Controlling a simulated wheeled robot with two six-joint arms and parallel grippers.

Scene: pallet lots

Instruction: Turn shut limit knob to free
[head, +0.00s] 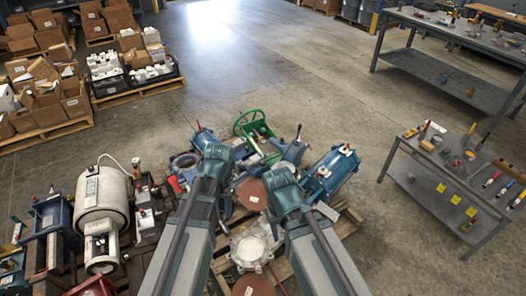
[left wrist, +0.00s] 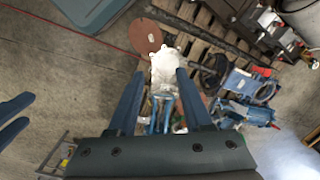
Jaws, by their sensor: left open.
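I cannot make out a limit knob or its setting in either view. A pallet of valve parts lies ahead, with a blue actuator (head: 335,172) at its right, another blue actuator (head: 204,137) at its far left and a green handwheel (head: 249,122) at the back. My left gripper (head: 216,152) is above the pallet's middle. In the left wrist view its two fingers (left wrist: 158,72) are apart with nothing held, and a pale metal casting (left wrist: 164,68) shows beyond them. My right gripper (head: 281,178) is to its right, over the parts; its fingers are not clear.
A white tank (head: 102,200) and other machines stand at the left. Pallets of cardboard boxes (head: 40,95) are at the back left. A low grey bench (head: 450,190) with small tools is at the right, a larger one (head: 440,75) behind it. Open floor (head: 270,60) lies beyond the pallet.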

